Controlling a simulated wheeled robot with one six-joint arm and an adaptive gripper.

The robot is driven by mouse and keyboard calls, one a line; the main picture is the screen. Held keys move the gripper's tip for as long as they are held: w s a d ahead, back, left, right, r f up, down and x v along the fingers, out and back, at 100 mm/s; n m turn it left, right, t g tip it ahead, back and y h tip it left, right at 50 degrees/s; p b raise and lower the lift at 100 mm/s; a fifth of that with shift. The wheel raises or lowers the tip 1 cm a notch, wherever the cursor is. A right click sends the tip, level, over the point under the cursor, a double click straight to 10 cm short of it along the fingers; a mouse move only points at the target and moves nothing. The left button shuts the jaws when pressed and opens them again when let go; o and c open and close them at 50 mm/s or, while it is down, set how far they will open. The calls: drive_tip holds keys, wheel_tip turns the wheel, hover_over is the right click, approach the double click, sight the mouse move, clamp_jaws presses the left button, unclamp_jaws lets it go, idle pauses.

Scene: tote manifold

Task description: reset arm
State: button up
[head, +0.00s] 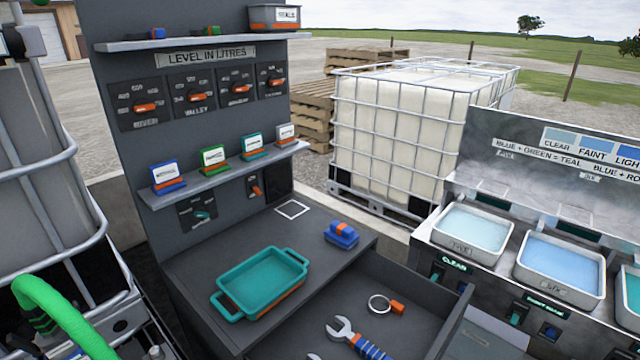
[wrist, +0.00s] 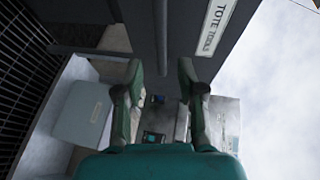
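My gripper (wrist: 160,80) shows in the wrist view. Its two green-grey fingers stand well apart, and nothing is held between them. Beyond the fingers is a dark panel with a white "TOTE TOOLS" label (wrist: 216,26), seen tilted. My gripper does not show in the head view, so its place over the bench cannot be told from there.
A teal tray (head: 262,279) and a blue block with an orange top (head: 341,235) sit on the grey bench. An open drawer holds a wrench (head: 345,331) and a ring with an orange tag (head: 380,304). Filled basins (head: 470,230) stand right; a caged tote (head: 395,130) stands behind.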

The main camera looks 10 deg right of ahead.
drive_tip(key=s+a+f+n+g+h, duration=0.2)
drive_tip(key=s+a+f, duration=0.1)
drive_tip(key=s+a, duration=0.35)
drive_tip(key=s+a+f+n+g+h, duration=0.1)
drive_tip(key=s+a+f+g+h, duration=0.15)
drive_tip(key=s+a, duration=0.4)
drive_tip(key=s+a+r+n+t, duration=0.2)
drive_tip(key=s+r+n, duration=0.3)
drive_tip(key=r, duration=0.4)
drive_tip(key=s+a+r+n+t, duration=0.2)
drive_tip(key=s+a+r+n, duration=0.2)
drive_tip(key=r, duration=0.5)
drive_tip(key=s+n+y, duration=0.1)
drive_tip(key=n, duration=0.1)
drive_tip(key=shift+s+n, duration=0.3)
